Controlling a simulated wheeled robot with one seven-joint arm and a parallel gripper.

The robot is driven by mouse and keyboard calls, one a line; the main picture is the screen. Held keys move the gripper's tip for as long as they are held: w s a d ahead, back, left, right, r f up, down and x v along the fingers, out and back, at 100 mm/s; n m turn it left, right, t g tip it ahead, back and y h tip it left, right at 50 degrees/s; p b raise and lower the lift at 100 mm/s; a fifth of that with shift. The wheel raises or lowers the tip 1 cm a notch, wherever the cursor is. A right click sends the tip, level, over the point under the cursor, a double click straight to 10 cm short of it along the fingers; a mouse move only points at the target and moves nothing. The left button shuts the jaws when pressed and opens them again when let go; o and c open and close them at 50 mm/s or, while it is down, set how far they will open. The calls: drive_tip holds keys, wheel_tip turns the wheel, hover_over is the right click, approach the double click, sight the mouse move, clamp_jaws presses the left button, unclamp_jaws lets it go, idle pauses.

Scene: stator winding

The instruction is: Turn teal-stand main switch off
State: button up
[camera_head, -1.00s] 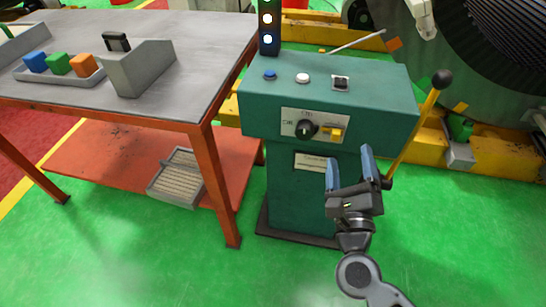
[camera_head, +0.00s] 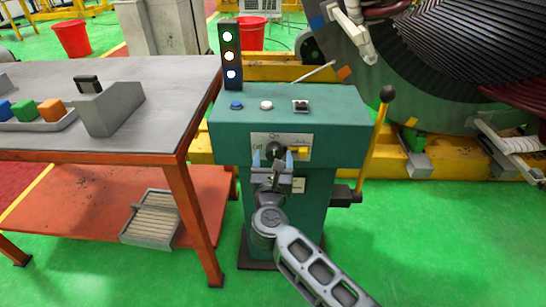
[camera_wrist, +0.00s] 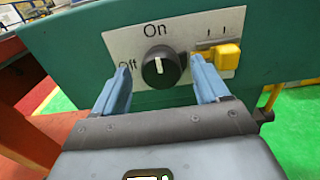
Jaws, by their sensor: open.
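The teal stand (camera_head: 345,112) stands in the middle of the head view, right of the table. Its front carries a white plate (camera_wrist: 124,44) marked "On" at the top and "Off" at the left. The black round main switch (camera_wrist: 161,66) sits on this plate, and its white mark points up and slightly left, near "On". My gripper (camera_head: 273,155) is open in front of the plate. In the wrist view its two blue fingers (camera_wrist: 162,84) stand on either side of the knob, apart from it as far as I can tell.
A yellow lever switch (camera_wrist: 226,58) sits close to the right finger. Blue and white buttons (camera_head: 266,104) and a signal tower (camera_head: 230,55) are on top of the stand. A long yellow-handled lever (camera_head: 375,140) rises at its right. An orange-legged table (camera_head: 150,80) stands at the left.

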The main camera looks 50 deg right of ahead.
drive_tip(key=shift+w+d, duration=0.35)
drive_tip(key=shift+d, duration=0.15)
drive_tip(key=c, duration=1.1)
